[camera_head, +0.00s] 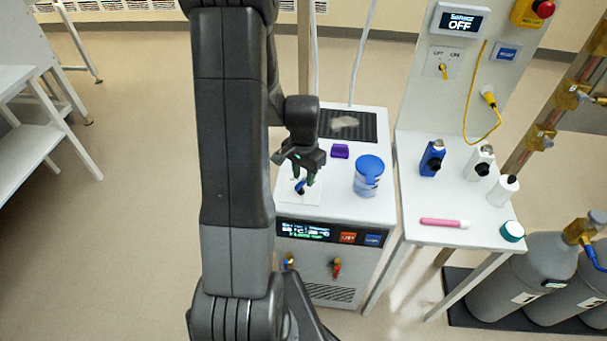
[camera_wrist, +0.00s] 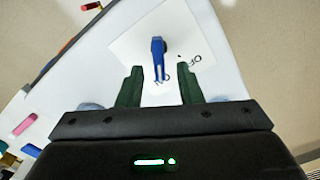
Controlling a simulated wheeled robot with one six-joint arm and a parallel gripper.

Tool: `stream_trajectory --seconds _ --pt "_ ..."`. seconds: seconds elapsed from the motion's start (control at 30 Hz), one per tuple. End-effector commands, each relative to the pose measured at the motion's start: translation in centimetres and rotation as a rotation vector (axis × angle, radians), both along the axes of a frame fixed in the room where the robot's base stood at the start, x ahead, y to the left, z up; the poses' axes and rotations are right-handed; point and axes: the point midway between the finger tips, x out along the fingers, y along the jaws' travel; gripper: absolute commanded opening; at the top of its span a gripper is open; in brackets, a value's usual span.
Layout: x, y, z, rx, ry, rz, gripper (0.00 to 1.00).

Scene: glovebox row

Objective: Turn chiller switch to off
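The chiller (camera_head: 335,215) is a white box with a lit front panel (camera_head: 328,234); the panel's small text is hard to read. Its blue lever switch (camera_head: 300,187) sits on a white plate on top, at the left. The lever's long end points down the picture, toward that second label. My gripper (camera_head: 299,178) is above the switch, its dark green fingers (camera_wrist: 159,72) open on either side of the lever, with gaps showing.
A blue-lidded jar (camera_head: 368,177), a purple block (camera_head: 340,151) and a dark grate (camera_head: 347,125) are on the chiller top. The side table (camera_head: 455,235) at right holds bottles and a pink marker (camera_head: 444,223). Grey gas cylinders (camera_head: 528,280) stand at lower right.

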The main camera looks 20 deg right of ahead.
Motion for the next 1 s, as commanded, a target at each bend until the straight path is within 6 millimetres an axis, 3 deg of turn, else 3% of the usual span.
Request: stream_trajectory --seconds 0.4,0.6,1.0 --pt "-0.02 0.01 -0.75 0.000 0.000 0.000 0.33" --pt "-0.02 0.01 -0.73 0.000 0.000 0.000 0.00" --pt "0.07 0.04 -0.84 -0.001 0.000 0.062 0.00"
